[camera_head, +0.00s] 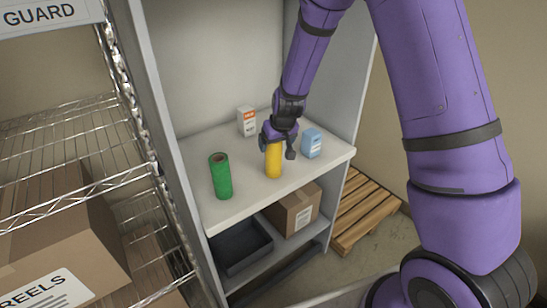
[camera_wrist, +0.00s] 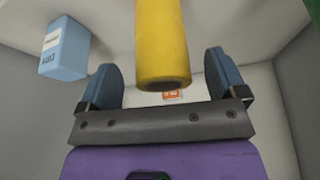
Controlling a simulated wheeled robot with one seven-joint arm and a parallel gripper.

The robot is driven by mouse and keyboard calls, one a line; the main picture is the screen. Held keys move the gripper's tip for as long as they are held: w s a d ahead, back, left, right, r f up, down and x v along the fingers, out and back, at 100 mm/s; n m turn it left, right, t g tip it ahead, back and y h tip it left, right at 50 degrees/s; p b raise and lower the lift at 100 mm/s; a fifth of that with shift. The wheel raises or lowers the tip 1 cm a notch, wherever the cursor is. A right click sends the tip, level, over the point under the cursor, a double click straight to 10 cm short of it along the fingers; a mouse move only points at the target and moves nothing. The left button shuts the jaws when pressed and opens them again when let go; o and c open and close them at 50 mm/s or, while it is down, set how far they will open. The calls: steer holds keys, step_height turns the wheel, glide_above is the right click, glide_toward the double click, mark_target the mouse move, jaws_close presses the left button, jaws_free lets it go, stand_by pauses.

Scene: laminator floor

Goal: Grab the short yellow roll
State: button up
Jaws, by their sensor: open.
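The yellow roll (camera_head: 273,161) stands upright on the white shelf near its front edge, in the head view. My gripper (camera_head: 278,142) is right at its upper part and hides its top. In the wrist view the yellow roll (camera_wrist: 163,45) lies between the two blue fingers of my gripper (camera_wrist: 158,80), with a visible gap to each finger. The gripper is open. I cannot tell from these views how deep the roll sits between the fingers.
A green roll (camera_head: 220,177) stands to the left on the shelf (camera_head: 245,196). A white and orange box (camera_head: 247,121) is behind, and a blue box (camera_head: 312,143) is close on the right. A cardboard box (camera_head: 293,209) and dark tray (camera_head: 240,247) sit below.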

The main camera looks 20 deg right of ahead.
mark_target(274, 157)
steer(key=shift+x, duration=1.7)
steer(key=shift+s, duration=0.1)
steer(key=shift+c, duration=0.4)
steer(key=c, duration=1.1)
steer(key=shift+r, duration=0.1)
